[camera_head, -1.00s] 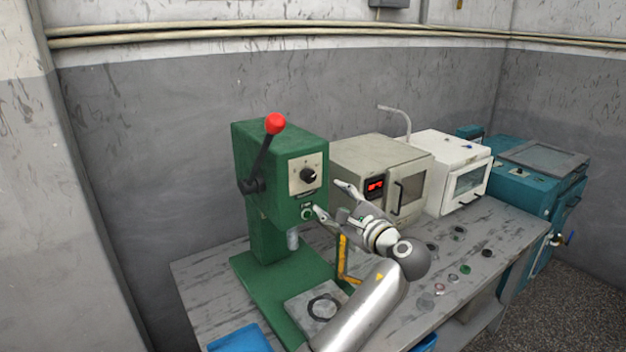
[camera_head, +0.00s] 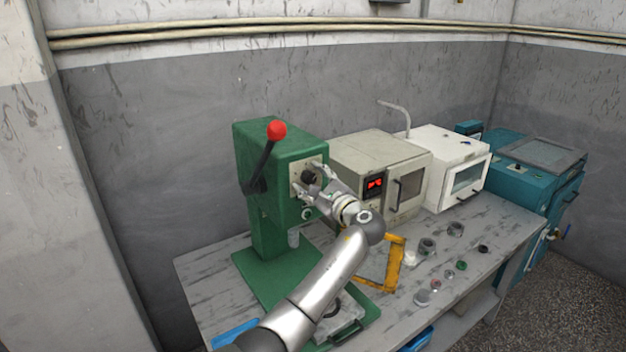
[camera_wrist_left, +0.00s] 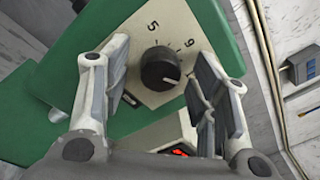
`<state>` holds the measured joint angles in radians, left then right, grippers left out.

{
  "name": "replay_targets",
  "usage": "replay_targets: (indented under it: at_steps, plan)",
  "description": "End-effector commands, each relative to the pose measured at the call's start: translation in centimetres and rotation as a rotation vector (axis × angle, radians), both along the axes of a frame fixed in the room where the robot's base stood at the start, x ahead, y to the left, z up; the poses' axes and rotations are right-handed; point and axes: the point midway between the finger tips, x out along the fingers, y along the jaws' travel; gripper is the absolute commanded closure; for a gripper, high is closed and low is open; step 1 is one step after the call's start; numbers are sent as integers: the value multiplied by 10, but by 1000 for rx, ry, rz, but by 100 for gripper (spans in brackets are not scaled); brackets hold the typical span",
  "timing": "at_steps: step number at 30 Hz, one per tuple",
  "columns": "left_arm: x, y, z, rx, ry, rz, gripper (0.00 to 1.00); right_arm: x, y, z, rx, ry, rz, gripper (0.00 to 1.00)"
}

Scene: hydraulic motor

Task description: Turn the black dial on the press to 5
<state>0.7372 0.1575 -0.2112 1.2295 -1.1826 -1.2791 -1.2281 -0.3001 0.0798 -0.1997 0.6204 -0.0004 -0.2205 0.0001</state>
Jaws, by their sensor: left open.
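The green press (camera_head: 278,152) stands on the left part of the bench, with a red-knobbed lever (camera_head: 276,131) on its side. Its black dial (camera_head: 310,177) sits on a pale plate and is partly covered by my gripper. In the left wrist view the dial (camera_wrist_left: 160,68) lies between and beyond the fingers, with a white mark pointing to the lower right. The numbers 5 and 6 show on the plate (camera_wrist_left: 172,22). My left gripper (camera_head: 312,184) is open in front of the dial, one finger on each side, with gaps to it. My right gripper is not in view.
A beige oven with a red display (camera_head: 380,150), a white oven (camera_head: 450,160) and a teal machine (camera_head: 535,175) stand to the right. A yellow frame (camera_head: 393,263) and several small round parts are on the bench. Blue trays (camera_head: 232,332) lie at its front.

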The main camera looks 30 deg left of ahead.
Motion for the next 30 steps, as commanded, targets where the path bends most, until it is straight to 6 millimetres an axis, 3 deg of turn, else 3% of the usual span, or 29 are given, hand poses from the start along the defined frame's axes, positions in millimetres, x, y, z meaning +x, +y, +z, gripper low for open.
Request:
replay_targets:
  at_steps: [5,15,23,30]
  plan:
    - [0,0,0,0,-1,0,47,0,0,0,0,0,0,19]
    - [0,0,0,0,0,0,91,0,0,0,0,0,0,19]
    - [0,-1,-2,-10,-21,1,92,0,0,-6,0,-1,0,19]
    - [0,-1,-6,-53,-126,0,92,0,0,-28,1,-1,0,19]
